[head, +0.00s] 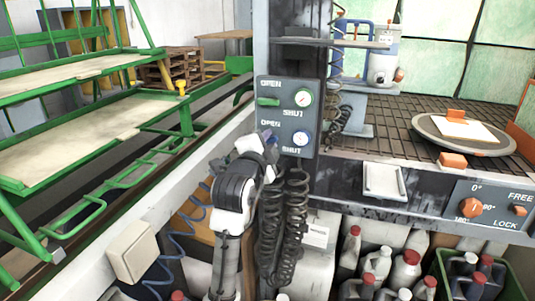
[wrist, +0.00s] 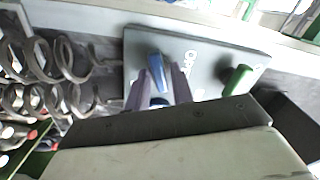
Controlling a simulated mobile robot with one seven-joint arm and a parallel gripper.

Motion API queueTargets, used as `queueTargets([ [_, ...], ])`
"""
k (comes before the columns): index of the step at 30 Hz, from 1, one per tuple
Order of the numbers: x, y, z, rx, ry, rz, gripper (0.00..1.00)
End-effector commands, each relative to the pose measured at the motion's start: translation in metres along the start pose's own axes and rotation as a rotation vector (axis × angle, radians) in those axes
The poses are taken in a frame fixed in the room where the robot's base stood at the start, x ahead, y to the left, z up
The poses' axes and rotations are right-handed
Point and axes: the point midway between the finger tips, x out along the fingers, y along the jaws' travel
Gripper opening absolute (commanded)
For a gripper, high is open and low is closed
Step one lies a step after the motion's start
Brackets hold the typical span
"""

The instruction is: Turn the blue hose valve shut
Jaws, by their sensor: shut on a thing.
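The grey valve panel (head: 286,119) is mounted on the dark post, with two rows marked OPEN and SHUT. The blue hose valve (wrist: 154,58) shows as a small blue handle in the wrist view. My gripper (wrist: 159,82) is shut on it, with one purple-grey finger on each side. In the head view my gripper (head: 268,139) is at the left of the panel's lower row and hides most of the blue handle. The green valve handle (head: 268,101) sits above it and points left, under the upper OPEN. The blue handle's exact angle is hard to tell.
Dark coiled hoses (head: 284,220) hang just below the panel, close to my arm. Two gauges (head: 304,97) sit on its right side. A green metal rack (head: 110,139) stands at left. A control box with an orange knob (head: 470,207) and several bottles are at right.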

Motion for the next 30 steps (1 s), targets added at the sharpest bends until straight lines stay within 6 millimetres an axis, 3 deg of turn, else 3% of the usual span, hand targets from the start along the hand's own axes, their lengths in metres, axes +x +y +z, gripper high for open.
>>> queueTargets([
  [13,-0.0001,0.0035,0.0009,0.311,0.001,0.0,0.01],
  [30,0.0003,0.0024,-0.0002,0.399,0.002,0.001,0.01],
])
